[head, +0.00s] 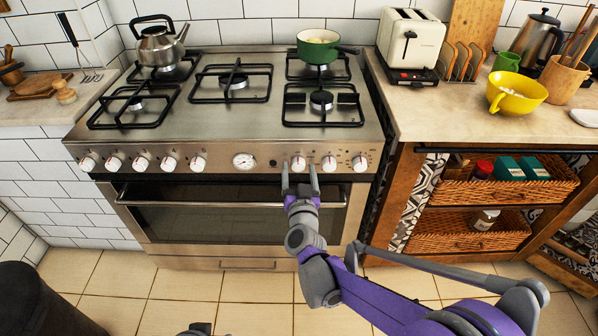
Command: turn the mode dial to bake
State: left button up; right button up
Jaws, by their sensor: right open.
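The oven's front panel (220,161) carries a row of white-and-steel dials with red marks and a round gauge (244,161) near its middle. My right gripper (300,172) is open in front of the panel, right of the gauge. Its two fingers point up at a dial (298,162), one finger on each side of it; I cannot tell whether they touch it. Two more dials (329,163) (359,163) sit to the right. The dial labels are too small to read, so I cannot tell which is the mode dial. My left gripper is not clearly in view.
The oven door handle (170,203) runs below the panel. A green pot (318,46) and a kettle (160,43) stand on the hob. A toaster (410,40) and a yellow bowl (515,94) stand on the right counter. A dark bin (40,300) is at lower left.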

jog(key=shift+w, duration=0.15)
grip_shut()
dwell(0.4)
jog(key=shift+m, duration=0.5)
jog(key=m+p, duration=0.1)
jog(key=m, duration=0.3)
jog(key=shift+m, duration=0.4)
jog(key=m, duration=0.6)
jog(key=shift+f+t+h, duration=0.15)
jog(key=shift+t+h, duration=0.15)
jog(key=shift+m, duration=0.3)
